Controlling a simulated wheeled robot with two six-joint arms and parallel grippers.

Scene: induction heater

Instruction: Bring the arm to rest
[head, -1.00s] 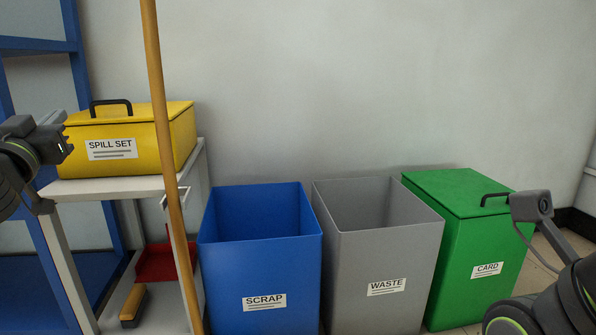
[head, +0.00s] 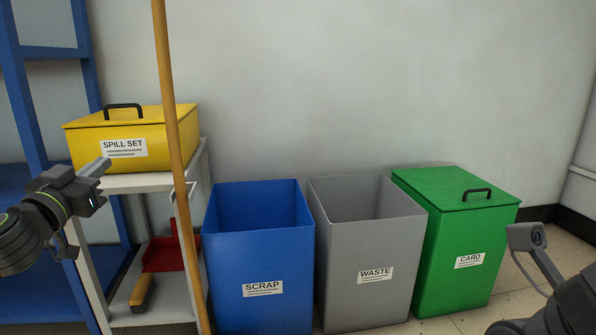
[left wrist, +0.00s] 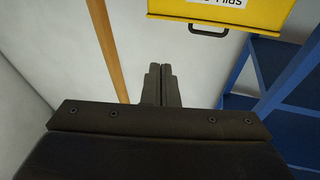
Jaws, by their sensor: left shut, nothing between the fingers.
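My left gripper (head: 98,168) comes in from the left in the head view, in front of the trolley and the yellow spill set box (head: 135,135). In the left wrist view its two fingers (left wrist: 160,84) are together, with nothing between them. My right arm shows at the lower right of the head view, in front of the floor beside the green bin; its fingers are not in view.
A wooden pole (head: 170,120) stands close right of my left gripper. A white trolley (head: 145,183) carries the box, with a red dustpan (head: 163,254) below. Blue scrap (head: 258,260), grey waste (head: 370,260) and lidded green card (head: 465,240) bins stand along the wall. Blue shelving (head: 65,52) is at left.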

